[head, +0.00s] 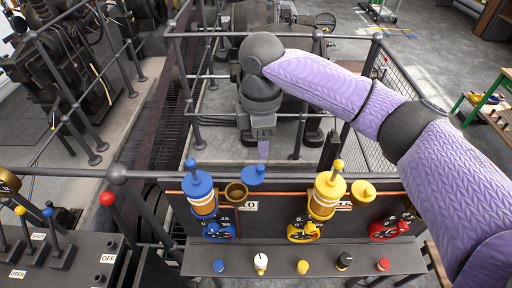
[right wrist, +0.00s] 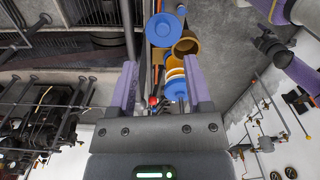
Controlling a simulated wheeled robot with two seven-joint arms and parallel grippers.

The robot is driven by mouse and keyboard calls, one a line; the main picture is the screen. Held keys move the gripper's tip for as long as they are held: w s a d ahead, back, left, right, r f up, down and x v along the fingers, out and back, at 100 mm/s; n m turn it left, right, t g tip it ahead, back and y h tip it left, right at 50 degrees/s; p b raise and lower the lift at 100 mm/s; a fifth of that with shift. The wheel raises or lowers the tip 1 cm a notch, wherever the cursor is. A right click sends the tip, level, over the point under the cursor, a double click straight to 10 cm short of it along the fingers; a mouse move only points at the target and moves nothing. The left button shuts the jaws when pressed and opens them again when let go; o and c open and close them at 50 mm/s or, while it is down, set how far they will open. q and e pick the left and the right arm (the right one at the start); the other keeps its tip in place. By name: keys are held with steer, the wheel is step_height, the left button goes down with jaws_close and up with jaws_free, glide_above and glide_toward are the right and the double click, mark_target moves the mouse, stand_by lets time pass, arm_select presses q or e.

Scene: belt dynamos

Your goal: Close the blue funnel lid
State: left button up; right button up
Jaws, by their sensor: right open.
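The blue funnel lid (head: 253,175) stands swung open to the right of a brass-coloured funnel cup (head: 236,192), whose mouth is uncovered. To the left is the blue-capped oiler (head: 201,190) it belongs with. My right gripper (head: 263,150) hangs from above, just behind and over the blue lid; contact cannot be told. In the right wrist view, my right gripper's purple fingers (right wrist: 160,65) are apart with nothing held. The blue lid (right wrist: 164,28) and the open cup (right wrist: 187,45) lie beyond the fingertips. My left gripper is not in view.
A yellow oiler (head: 328,192) with its yellow lid (head: 362,191) stands to the right, near a red dial (head: 388,229). A shelf with several small knobs (head: 303,267) runs in front. Railings (head: 240,35) and a red-knobbed lever (head: 107,199) stand around.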

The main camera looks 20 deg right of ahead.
mark_target(260, 166)
steer(key=f, duration=0.2)
steer(key=s+f, duration=0.1)
steer(key=f, duration=0.1)
steer(key=shift+f, duration=0.15)
steer(key=f, duration=0.3)
steer(key=shift+w, duration=0.35)
steer(key=shift+s+f, duration=0.15)
steer(key=shift+f, duration=0.1)
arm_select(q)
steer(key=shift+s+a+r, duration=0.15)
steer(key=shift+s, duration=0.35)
arm_select(e)
steer(key=shift+c, duration=0.2)
steer(key=shift+c, duration=1.2)
jaws_close()
